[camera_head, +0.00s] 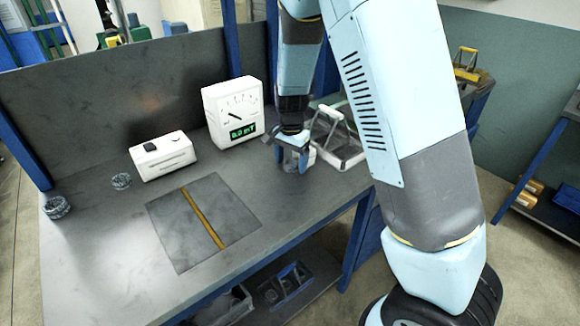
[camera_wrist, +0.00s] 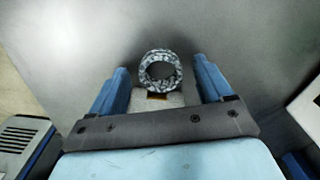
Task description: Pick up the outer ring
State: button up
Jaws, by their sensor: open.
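A speckled dark grey ring (camera_wrist: 146,74) shows in the wrist view between the two blue fingers of my gripper (camera_wrist: 160,66). There is a gap on each side, and neither finger touches the ring. It appears to sit at a small pale block (camera_wrist: 143,99) with an orange mark. In the head view my gripper (camera_head: 292,160) is low over the right part of the bench, open, and it hides the ring there. Two other grey rings are on the left of the bench: a larger one (camera_head: 57,210) near the edge and a smaller one (camera_head: 122,181).
A white meter (camera_head: 229,104) reading 0.0 mT and a white box (camera_head: 163,157) stand at the back. A dark square mat (camera_head: 180,233) with a yellow stripe lies in front. A metal-framed tray (camera_head: 346,150) is close right of my gripper. The left front bench (camera_head: 95,265) is clear.

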jog(key=shift+c, duration=0.4)
jog(key=c, duration=1.2)
